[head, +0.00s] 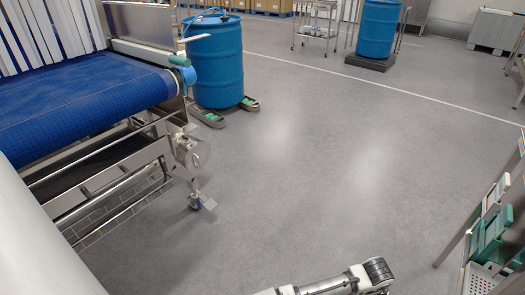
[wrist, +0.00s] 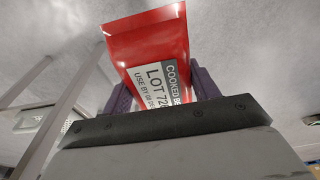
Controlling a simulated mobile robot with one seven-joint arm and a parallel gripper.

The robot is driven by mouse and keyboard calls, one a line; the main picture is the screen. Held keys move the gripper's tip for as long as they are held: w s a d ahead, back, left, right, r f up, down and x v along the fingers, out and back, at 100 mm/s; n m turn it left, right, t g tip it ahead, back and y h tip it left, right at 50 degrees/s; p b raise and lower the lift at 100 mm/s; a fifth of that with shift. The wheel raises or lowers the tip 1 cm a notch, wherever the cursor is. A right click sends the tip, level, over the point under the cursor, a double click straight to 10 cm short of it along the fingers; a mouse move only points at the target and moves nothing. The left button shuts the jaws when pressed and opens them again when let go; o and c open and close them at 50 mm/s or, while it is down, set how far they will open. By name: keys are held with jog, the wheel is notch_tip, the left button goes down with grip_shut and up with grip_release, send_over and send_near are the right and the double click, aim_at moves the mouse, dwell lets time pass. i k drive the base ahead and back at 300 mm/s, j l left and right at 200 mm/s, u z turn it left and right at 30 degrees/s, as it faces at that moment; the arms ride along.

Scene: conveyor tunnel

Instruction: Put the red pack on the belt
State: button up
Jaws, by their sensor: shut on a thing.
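The red pack (wrist: 145,37) shows in the wrist view with a white and grey label reading "COOKED" and "LOT". My gripper (wrist: 162,84) is shut on it, with one dark finger on each side. The pack's lower part is hidden behind the gripper body. The blue belt (head: 75,100) is at the left of the head view, on a metal conveyor frame. Its visible surface is bare. The pack and the gripper are not in the head view; only part of my arm shows at its bottom edge, apart from the belt.
White strip curtains (head: 40,35) hang over the belt's far end. A blue drum (head: 215,62) stands just beyond the conveyor. A rack with green and white items (head: 490,235) is at the right edge. The grey floor (head: 310,150) between is clear.

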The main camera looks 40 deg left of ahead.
aim_at(38, 90)
jog(key=i+l+u, duration=0.1)
jog(key=l, duration=0.25)
jog(key=i+l+u, duration=0.1)
jog(key=i+l, duration=0.15)
jog(key=l+u, duration=0.15)
jog(key=u, duration=0.95)
